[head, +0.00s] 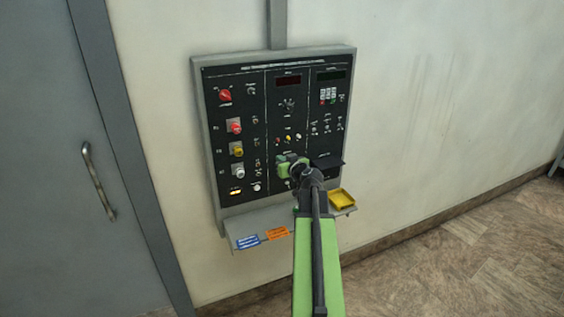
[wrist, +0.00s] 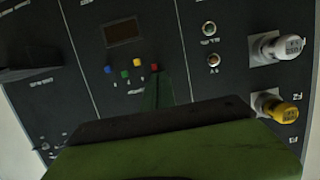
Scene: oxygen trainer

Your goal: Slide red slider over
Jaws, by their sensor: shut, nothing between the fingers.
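The black control panel (head: 259,90) hangs on the wall in the head view. A small red slider cap (wrist: 155,67) shows in the wrist view, at the right end of a row with yellow, green and blue caps. It also appears as a small red spot (head: 278,140) in the head view. My gripper (wrist: 158,92) is shut and empty, its narrow green tip just below the red cap in the picture. I cannot tell whether it touches the cap. In the head view my gripper (head: 284,164) is in front of the panel's lower middle, which it partly hides.
A yellow knob (wrist: 275,107) and a white knob (wrist: 276,47) stick out at right in the wrist view. A red knob (head: 235,127) is on the panel's left. A yellow tray (head: 342,198) and blue tag (head: 246,241) are at its lower edge. A grey door (head: 65,150) stands left.

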